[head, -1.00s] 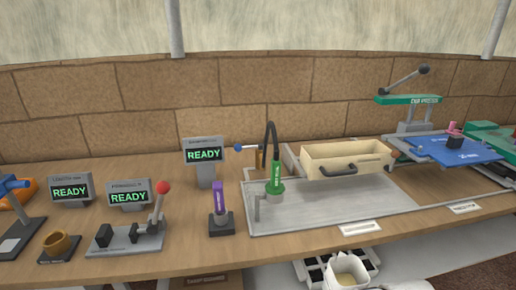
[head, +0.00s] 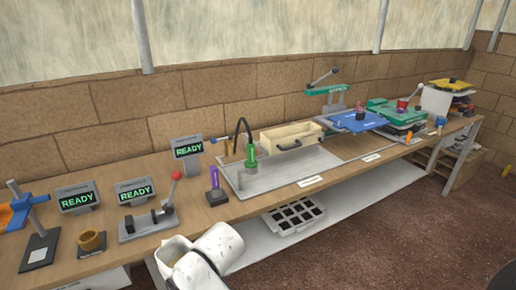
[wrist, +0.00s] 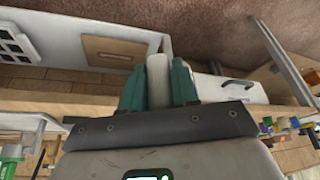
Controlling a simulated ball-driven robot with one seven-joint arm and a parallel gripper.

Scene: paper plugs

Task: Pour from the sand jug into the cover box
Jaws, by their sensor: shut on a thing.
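My gripper (wrist: 158,88) has teal fingers and is shut on a pale, upright piece, which appears to be the handle of the sand jug (wrist: 158,78). No readable label picks out the cover box. A brown, flat-topped box (wrist: 115,51) with a small label sits on the pale lower shelf in the wrist view.
The bench (head: 330,172) holds a lever press (head: 150,215), a brown cup (head: 92,241), READY screens (head: 188,149) and a green-headed tap (head: 251,156). A tray with dark cells (head: 293,214) lies on the lower shelf (head: 370,205).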

